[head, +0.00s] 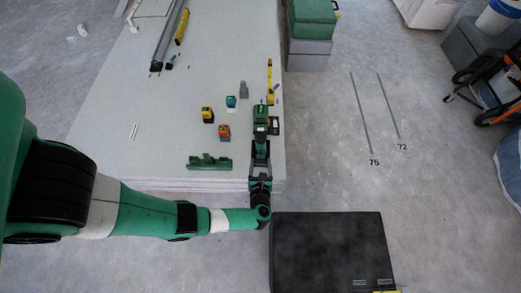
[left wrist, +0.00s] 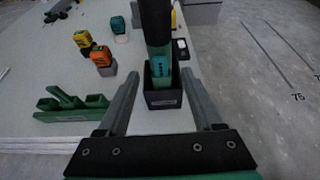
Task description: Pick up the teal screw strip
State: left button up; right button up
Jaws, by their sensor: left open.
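A small teal piece (head: 231,101) stands on the pale board, with yellow and orange pieces of the same kind nearby. It also shows at the top of the left wrist view (left wrist: 118,25), on a light base. My left gripper (head: 260,154) is open and empty-looking at the board's near right part, below and right of that piece. In the left wrist view its fingers (left wrist: 160,92) spread on either side of a green and black tool (left wrist: 163,98) with a teal patch. Whether they touch it I cannot tell.
The yellow piece (head: 207,115) and orange piece (head: 224,132) stand left of the tool. A green tray-like part (head: 209,163) lies near the board's front edge. A yellow level-like bar (head: 270,80) lies behind. A dark case (head: 325,250) is on the floor. The board's left side is mostly clear.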

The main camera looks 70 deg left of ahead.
aim_at(261, 149)
pick_arm(q)
jog(key=b+x, duration=0.3)
jog(key=x, duration=0.3)
jog(key=shift+a+f, duration=0.25)
jog(key=shift+a, duration=0.05)
jog(key=shift+w+a, duration=0.1)
jog(key=shift+a, duration=0.1)
jog(key=shift+d, duration=0.1)
grip_shut()
